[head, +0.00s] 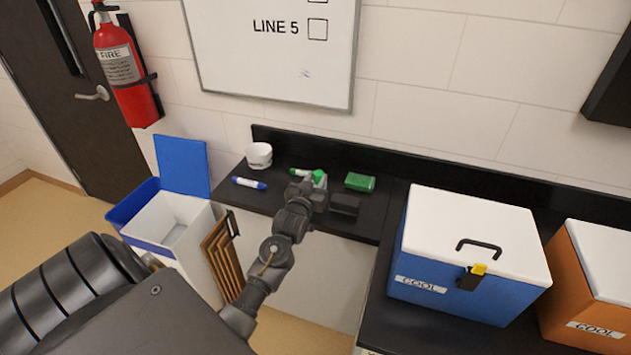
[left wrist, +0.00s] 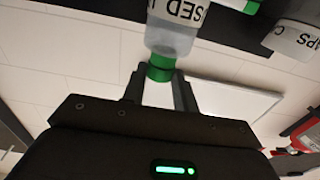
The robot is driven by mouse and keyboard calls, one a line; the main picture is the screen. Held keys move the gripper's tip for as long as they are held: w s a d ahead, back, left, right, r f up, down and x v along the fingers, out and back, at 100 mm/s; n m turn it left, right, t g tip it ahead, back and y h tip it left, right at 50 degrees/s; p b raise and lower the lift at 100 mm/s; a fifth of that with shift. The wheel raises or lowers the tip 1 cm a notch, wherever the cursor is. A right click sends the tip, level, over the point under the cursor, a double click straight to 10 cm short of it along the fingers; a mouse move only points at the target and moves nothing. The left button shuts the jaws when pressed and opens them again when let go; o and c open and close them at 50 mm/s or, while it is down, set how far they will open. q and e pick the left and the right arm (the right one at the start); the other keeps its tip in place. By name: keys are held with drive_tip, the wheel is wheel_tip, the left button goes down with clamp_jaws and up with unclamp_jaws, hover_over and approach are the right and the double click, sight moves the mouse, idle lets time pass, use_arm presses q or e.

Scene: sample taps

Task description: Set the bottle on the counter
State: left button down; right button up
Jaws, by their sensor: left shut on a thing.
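My left gripper (head: 317,183) is over the dark counter (head: 280,205) at the back. Its fingers (left wrist: 160,75) are shut on the green cap of the bottle (left wrist: 172,38) in the left wrist view. The bottle is clear with a white label ending in "SED"; that view is upside down, and the bottle looks roughly upright, cap up. In the head view only the bottle's green cap (head: 319,176) shows clearly; the gripper hides the rest. The bottle's base is out of view, so I cannot tell whether it touches the counter. My right gripper is not in view.
On the counter are a white cup (head: 258,155), a blue marker (head: 248,183), a green marker (head: 300,172) and a green sponge (head: 360,182). A blue cooler (head: 440,285) and an orange cooler (head: 590,305) stand right. An open bin (head: 165,240) is left.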

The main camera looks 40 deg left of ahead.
use_arm(q)
drive_tip(key=shift+f, duration=0.6)
drive_tip(key=shift+f, duration=0.2)
drive_tip(key=c, duration=1.1)
unclamp_jaws()
